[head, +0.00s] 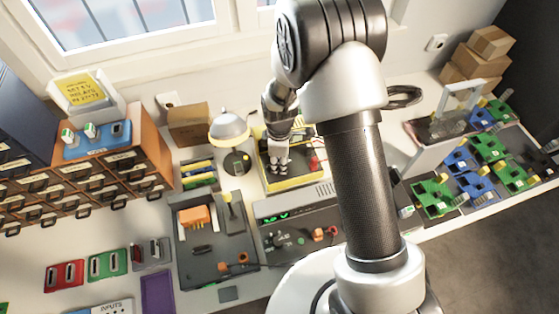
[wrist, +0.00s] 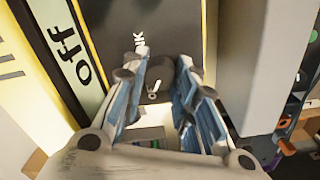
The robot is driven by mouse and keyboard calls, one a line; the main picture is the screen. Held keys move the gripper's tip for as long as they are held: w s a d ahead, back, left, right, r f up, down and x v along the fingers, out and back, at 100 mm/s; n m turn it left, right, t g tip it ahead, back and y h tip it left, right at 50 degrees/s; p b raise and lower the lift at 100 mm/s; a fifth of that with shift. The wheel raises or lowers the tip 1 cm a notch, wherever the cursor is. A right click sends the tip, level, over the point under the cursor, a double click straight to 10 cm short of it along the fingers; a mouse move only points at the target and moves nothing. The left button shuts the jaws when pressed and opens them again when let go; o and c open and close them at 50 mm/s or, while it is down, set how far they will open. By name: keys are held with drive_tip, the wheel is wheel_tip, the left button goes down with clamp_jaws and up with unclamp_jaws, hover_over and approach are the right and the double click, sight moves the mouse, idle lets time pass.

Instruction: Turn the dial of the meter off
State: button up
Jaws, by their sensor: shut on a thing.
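The meter (head: 297,184) is a yellow-edged box with a dark face, standing behind the green-display unit in the head view. In the wrist view its black face (wrist: 112,22) fills the upper middle, with a pale strip reading "off" (wrist: 82,72) at the left. My gripper (head: 278,170) reaches down onto the meter. In the wrist view its two blue-padded fingers are closed on either side of the black dial (wrist: 156,97), which has a white mark. The fingers hide part of the dial, and I cannot tell its exact setting.
A bench unit with a green display (head: 277,217) stands in front of the meter. A domed lamp-like object (head: 230,128) is close on the left. A grey tray with an orange block (head: 196,215) lies at front left. Green and blue parts (head: 437,197) crowd the right.

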sight(279, 164)
idle(0.4)
drive_tip(key=o, duration=1.1)
wheel_tip(279, 164, up, 12)
idle(0.4)
